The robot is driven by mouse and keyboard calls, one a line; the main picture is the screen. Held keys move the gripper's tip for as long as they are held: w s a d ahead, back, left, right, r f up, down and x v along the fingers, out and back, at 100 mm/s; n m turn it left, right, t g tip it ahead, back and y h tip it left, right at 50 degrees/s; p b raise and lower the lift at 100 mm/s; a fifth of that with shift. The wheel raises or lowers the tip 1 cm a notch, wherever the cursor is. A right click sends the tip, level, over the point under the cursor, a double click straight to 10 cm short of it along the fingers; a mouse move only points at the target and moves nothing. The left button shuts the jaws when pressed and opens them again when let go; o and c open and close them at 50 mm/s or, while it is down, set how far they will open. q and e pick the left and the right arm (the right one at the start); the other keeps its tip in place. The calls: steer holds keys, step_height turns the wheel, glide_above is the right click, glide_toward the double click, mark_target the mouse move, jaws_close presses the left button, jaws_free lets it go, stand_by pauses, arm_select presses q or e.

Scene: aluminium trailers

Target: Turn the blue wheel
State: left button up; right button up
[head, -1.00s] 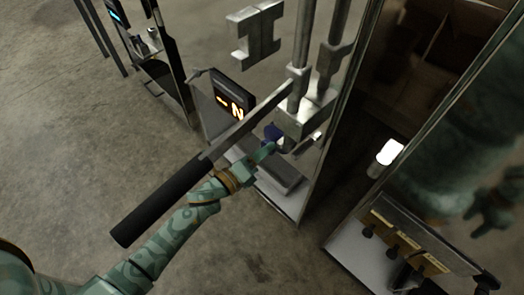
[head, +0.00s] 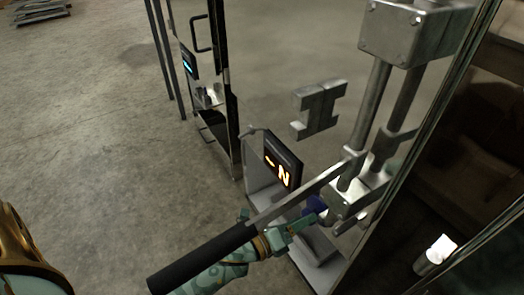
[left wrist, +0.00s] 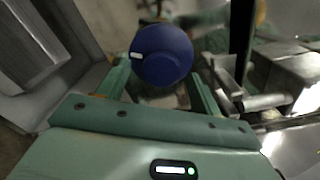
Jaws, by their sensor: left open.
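The blue wheel (head: 315,205) sits low on the metal press, below a long lever, and is partly hidden in the head view. In the left wrist view the wheel (left wrist: 162,55) is a round dark blue knob with a small white mark on its left edge. My left gripper (head: 302,222) is at the wheel. Its jaws are open, with one green finger on each side of the knob in the left wrist view. I cannot tell whether either finger touches it. My right gripper is not in view.
The lever's black handle (head: 203,258) crosses just above my left forearm. A display (head: 283,160) with orange signs stands behind the lever. Metal posts (head: 375,120) rise at the right beside a glass-like panel.

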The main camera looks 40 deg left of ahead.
arm_select(q)
steer(key=p+v, duration=0.4)
steer(key=v, duration=1.2)
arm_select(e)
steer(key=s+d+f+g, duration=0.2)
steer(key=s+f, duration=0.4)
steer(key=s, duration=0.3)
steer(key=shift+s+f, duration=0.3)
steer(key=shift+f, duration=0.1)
